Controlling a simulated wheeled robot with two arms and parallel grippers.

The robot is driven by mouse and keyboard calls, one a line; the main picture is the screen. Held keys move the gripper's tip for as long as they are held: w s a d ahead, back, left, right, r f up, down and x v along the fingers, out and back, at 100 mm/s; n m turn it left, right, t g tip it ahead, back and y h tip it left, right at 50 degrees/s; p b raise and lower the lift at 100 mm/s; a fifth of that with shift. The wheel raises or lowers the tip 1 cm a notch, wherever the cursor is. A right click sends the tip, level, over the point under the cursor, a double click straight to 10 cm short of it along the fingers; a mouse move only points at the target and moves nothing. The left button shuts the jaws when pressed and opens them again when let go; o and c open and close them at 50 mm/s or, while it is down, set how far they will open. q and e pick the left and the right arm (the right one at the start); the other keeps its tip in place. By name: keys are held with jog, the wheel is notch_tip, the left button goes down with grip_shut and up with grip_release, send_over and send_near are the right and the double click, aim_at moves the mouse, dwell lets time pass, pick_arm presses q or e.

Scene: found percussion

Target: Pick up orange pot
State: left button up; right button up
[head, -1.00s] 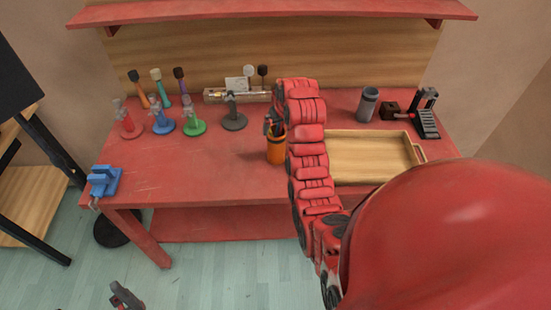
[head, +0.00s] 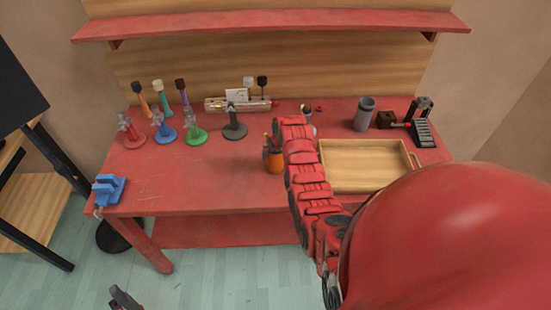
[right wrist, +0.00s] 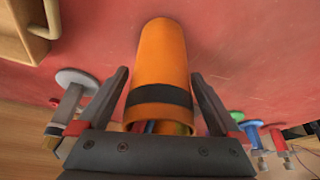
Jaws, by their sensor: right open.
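The orange pot (head: 275,164) stands on the red workbench (head: 225,180), partly hidden by my right arm in the head view. In the right wrist view the orange pot (right wrist: 161,60) has a black band near its rim, and coloured items show in its mouth. My right gripper (right wrist: 160,76) is open, with one finger on each side of the pot and a visible gap on both sides. In the head view my right gripper (head: 271,146) is at the pot's upper part. My left gripper (head: 123,298) shows small at the bottom edge; its jaw state is unclear.
A wooden tray (head: 362,166) lies right of my right arm. A grey cylinder (head: 364,114) and a black stand (head: 421,124) are behind it. Several coloured stands (head: 163,128) and a dark stand (head: 234,124) are at the left. A blue vise (head: 109,190) sits at the left edge.

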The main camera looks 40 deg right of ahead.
jog(key=shift+w+f, duration=0.2)
jog(key=shift+f, duration=0.5)
jog(key=shift+r, duration=0.1)
jog(key=c, duration=1.4)
jog(key=shift+r, duration=0.1)
